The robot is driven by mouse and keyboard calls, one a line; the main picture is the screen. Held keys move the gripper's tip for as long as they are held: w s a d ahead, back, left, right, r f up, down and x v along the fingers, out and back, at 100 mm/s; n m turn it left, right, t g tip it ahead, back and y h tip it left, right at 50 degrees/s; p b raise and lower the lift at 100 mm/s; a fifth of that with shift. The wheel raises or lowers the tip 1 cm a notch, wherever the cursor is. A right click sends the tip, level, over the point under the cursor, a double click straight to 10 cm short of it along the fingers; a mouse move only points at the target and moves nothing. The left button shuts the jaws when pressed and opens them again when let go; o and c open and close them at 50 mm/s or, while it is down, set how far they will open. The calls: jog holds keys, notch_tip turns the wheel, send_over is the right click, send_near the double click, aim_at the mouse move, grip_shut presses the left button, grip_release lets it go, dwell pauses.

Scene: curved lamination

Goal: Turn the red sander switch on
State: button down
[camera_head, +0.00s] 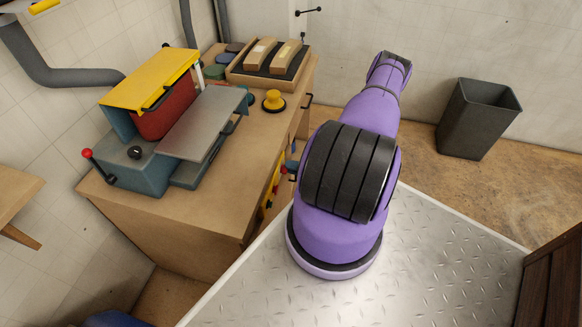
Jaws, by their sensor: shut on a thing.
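The yellow control panel (272,184) is on the right side of the wooden cabinet, seen at a steep angle. It carries small red, blue and green parts, too small to tell apart. I cannot tell which red part is the sander switch or how it is set. The sander (128,165) stands on the cabinet top, with a yellow cover (150,79), a red body (167,110) and a grey plate (204,122). A red ball lever (87,153) sticks out at its left. My purple arm stands right of the cabinet; my gripper is not visible, and the arm may hide it.
The cabinet top (262,128) bears a yellow knob-shaped piece (274,100) and a tray (233,76) with wooden blocks. Dark handles stick out from the cabinet's right side. A grey bin (478,118) stands at the wall. Floor between my arm and the bin is clear.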

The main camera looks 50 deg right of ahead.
jog(key=shift+f+m, duration=0.1)
jog(key=shift+m, duration=0.2)
jog(key=c, duration=1.2)
grip_release()
jog(key=shift+o, duration=0.2)
jog(key=shift+s+d, duration=0.1)
jog(key=shift+s, duration=0.05)
jog(key=v, duration=1)
jog(key=shift+s, duration=0.25)
jog(key=shift+d, duration=0.1)
